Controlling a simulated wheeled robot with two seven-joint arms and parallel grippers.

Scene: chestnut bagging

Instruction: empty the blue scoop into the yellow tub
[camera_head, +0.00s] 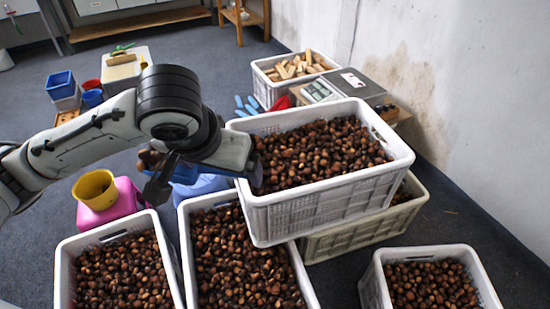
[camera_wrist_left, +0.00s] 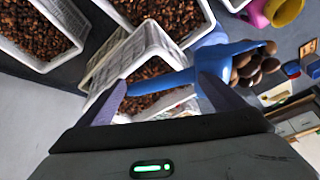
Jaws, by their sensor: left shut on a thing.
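The blue scoop (camera_head: 186,173) is held by my left gripper (camera_head: 168,172) and is partly hidden behind it in the head view. In the left wrist view the scoop (camera_wrist_left: 222,56) holds a heap of brown chestnuts (camera_wrist_left: 256,63), and its handle lies between my fingers (camera_wrist_left: 160,88). The yellow tub (camera_head: 94,189) stands on a pink stool (camera_head: 128,205), left of the scoop and apart from it. The tub also shows at the top right of the left wrist view (camera_wrist_left: 287,11). Its inside looks empty from here. My right gripper is not in view.
A white crate of chestnuts (camera_head: 300,212) is stacked on another crate (camera_head: 365,230), just right of my left gripper. More chestnut crates (camera_head: 65,262) stand in front. A scale (camera_head: 350,86), a crate of wooden blocks (camera_head: 262,88) and blue bins (camera_head: 60,84) are farther back.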

